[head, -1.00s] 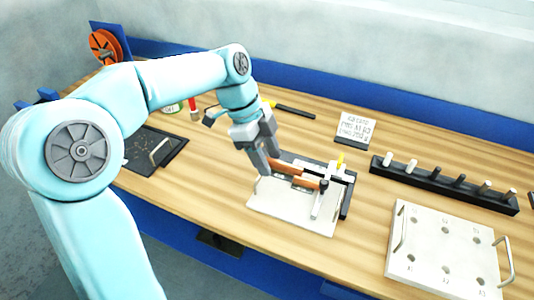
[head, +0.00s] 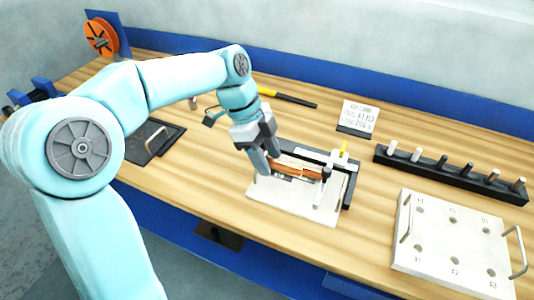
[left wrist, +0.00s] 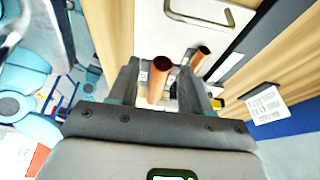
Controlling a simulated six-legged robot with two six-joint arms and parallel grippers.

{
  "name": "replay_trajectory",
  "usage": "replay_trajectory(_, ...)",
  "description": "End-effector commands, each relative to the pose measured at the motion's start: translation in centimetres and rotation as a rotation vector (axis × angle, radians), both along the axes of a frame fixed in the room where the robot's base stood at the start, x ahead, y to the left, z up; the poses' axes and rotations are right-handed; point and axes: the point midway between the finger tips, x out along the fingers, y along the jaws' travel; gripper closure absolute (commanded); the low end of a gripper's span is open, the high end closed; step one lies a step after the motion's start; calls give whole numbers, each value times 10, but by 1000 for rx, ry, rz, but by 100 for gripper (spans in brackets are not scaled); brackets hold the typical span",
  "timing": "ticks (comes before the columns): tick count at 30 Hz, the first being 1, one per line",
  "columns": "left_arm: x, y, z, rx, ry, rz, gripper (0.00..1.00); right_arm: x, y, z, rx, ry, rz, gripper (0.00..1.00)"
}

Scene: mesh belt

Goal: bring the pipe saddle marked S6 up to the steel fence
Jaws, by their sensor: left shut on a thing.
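My left gripper (head: 262,160) reaches down at the left side of a pale plate (head: 300,208). It is shut on a copper-coloured, pipe-like piece (head: 285,167), which also shows between the fingers in the left wrist view (left wrist: 158,80). A second copper piece (left wrist: 200,60) lies beside it there, outside the fingers. I cannot read an S6 mark on either piece. A light metal bar (head: 328,183), seemingly the steel fence, crosses the plate on the right, with a dark frame (head: 350,188) behind it. The fingers partly hide the held piece. My right gripper is not in view.
A dark rack of several pegs (head: 450,172) and a pale board with holes (head: 450,238) stand to the right. A printed card (head: 359,116) stands behind the plate. A dark tray (head: 150,142) lies to the left.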

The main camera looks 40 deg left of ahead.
Motion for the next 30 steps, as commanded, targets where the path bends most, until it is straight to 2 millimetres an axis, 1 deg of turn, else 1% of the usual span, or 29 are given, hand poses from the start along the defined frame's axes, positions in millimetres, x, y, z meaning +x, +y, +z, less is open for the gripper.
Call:
replay_trajectory(1,0,0,-4,0,0,0,95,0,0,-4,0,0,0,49)
replay_trajectory(30,0,0,-47,0,0,0,95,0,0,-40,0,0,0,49)
